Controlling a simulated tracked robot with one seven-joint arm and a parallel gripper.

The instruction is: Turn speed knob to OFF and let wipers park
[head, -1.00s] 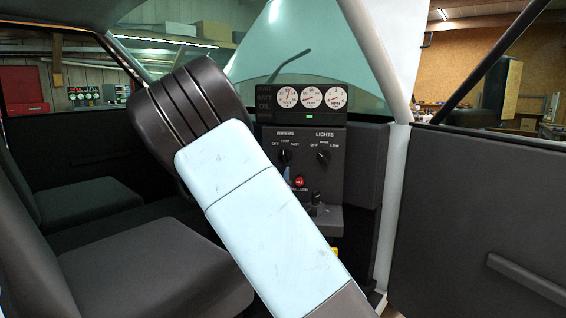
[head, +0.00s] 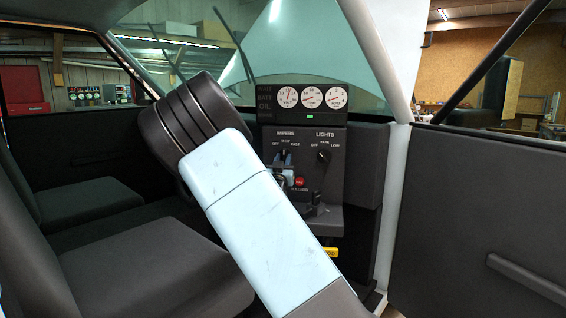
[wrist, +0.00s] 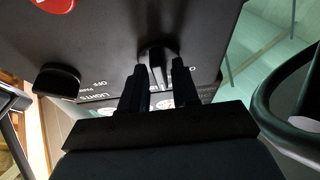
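The wiper speed knob (head: 284,152) is a black dial under the WIPERS label on the dark dash panel, partly hidden by my gripper in the head view. In the wrist view the knob (wrist: 157,52) sits between my two fingertips. My gripper (wrist: 160,72) is open around it, with gaps visible beside the knob's narrow grip. My gripper (head: 283,163) also shows at the knob in the head view, mostly behind my arm. Which mark the knob points to is hard to tell. A wiper (head: 241,47) stands tilted across the windshield, with another (head: 167,62) farther left.
The LIGHTS knob (head: 323,156) is to the right of the wiper knob. A red button (head: 299,182) and a small lever (head: 316,202) are below. The steering wheel (wrist: 292,105) is close beside my gripper in the wrist view. Gauges (head: 311,97) sit above the panel.

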